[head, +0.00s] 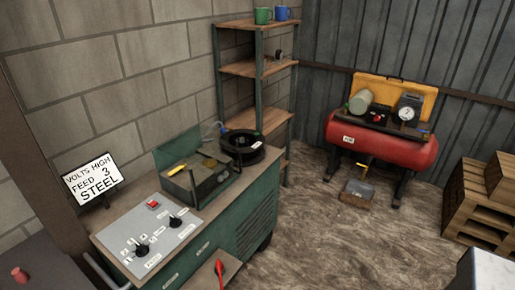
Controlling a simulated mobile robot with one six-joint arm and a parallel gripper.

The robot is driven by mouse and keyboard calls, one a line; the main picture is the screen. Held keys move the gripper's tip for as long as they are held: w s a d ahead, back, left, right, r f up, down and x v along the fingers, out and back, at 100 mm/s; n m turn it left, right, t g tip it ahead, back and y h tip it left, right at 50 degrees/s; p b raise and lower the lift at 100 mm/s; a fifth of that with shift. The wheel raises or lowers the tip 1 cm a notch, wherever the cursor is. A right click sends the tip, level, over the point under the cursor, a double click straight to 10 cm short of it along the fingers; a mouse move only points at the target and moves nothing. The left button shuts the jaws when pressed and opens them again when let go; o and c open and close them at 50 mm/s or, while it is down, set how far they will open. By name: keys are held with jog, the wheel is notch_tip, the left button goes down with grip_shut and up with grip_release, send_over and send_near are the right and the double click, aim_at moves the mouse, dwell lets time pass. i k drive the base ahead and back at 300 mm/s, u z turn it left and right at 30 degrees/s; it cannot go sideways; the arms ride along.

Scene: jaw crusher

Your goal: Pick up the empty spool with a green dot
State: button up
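A black spool or reel (240,153) lies flat on the back end of the green welding machine (228,234), with a small white label on its side. No green dot shows on it, and I cannot tell whether it is empty. A small dark round thing (278,56) sits on a shelf of the rack; it is too small to identify. My gripper is not in view.
The open wire feeder box (200,180) sits beside the reel. The shelf rack (250,68) holds green and blue mugs. A red compressor (385,146) and wooden pallets (475,205) stand right; the floor between is mostly clear.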

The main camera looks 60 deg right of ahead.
aim_at(253, 150)
jog(key=u, duration=1.15)
jog(key=k, duration=0.1)
jog(key=z, duration=2.8)
jog(key=k, duration=0.9)
jog(key=u, duration=0.15)
jog(key=i, duration=0.85)
jog(key=z, duration=0.05)
